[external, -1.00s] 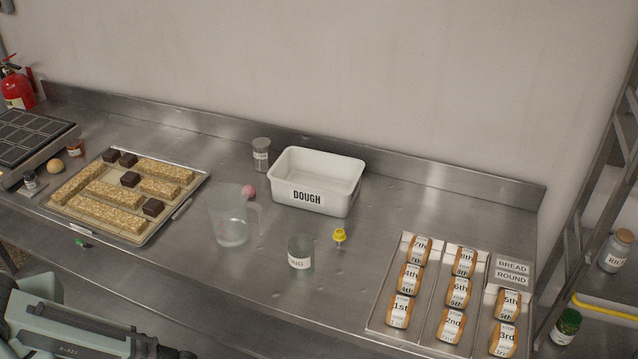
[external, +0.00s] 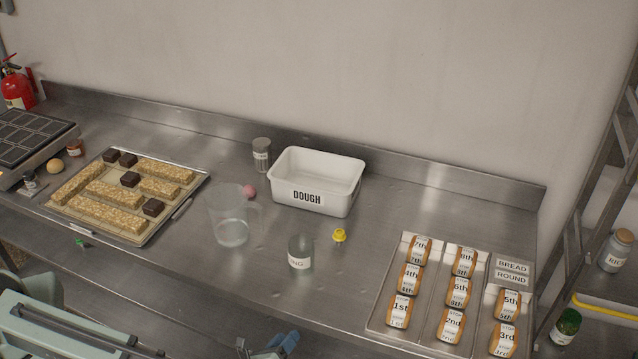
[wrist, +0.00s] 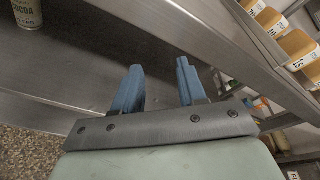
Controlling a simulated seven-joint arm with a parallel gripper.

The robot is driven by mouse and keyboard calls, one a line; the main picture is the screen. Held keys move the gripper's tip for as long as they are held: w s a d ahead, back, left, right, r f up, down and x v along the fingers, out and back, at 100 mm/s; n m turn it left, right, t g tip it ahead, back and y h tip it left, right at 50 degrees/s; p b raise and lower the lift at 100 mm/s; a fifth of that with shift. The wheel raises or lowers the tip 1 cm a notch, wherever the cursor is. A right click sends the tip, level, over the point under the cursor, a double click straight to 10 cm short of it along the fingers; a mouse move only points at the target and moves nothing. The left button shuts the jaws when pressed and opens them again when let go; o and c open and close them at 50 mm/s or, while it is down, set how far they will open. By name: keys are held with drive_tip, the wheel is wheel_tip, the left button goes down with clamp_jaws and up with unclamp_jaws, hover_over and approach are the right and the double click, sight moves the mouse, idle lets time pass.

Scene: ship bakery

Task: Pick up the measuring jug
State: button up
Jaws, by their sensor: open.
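The measuring jug (external: 230,218) is clear and stands upright on the steel counter, right of the tray of bars, with its handle to the right. My gripper (external: 284,343) shows at the bottom edge of the external view, in front of the counter and nearer the camera than the jug. In the wrist view my gripper (wrist: 161,88) has its two blue fingers apart with nothing between them. The jug does not show in the wrist view.
A glass jar (external: 300,253) and a yellow item (external: 339,235) stand right of the jug. A pink ball (external: 249,191) and the white DOUGH tub (external: 318,205) are behind it. A bread tray (external: 379,318) is at right. A cocoa tin (wrist: 28,14) shows in the wrist view.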

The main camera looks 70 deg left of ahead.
drive_tip(key=w+d+r+t, duration=0.2)
drive_tip(key=w+d+r, duration=0.1)
drive_tip(key=r, duration=0.7)
drive_tip(key=s+a+m+g+y, duration=0.1)
drive_tip(key=a, duration=0.6)
drive_tip(key=s+a+r+m+g+y, duration=0.1)
drive_tip(key=s+a+m+y, duration=0.1)
drive_tip(key=a, duration=0.6)
drive_tip(key=s+a+r+m+g+y, duration=0.1)
drive_tip(key=s+a+m, duration=0.1)
drive_tip(key=a, duration=0.5)
drive_tip(key=shift+s+a, duration=0.2)
drive_tip(key=shift+a, duration=0.05)
drive_tip(key=shift+m, duration=0.3)
drive_tip(key=shift+s+a+x, duration=0.1)
drive_tip(key=shift+s+x, duration=0.05)
drive_tip(key=shift+x, duration=3.35)
drive_tip(key=shift+s+a+x, duration=0.15)
drive_tip(key=shift+x, duration=3.3)
drive_tip(key=shift+r, duration=0.2)
drive_tip(key=shift+c, duration=0.5)
clamp_jaws()
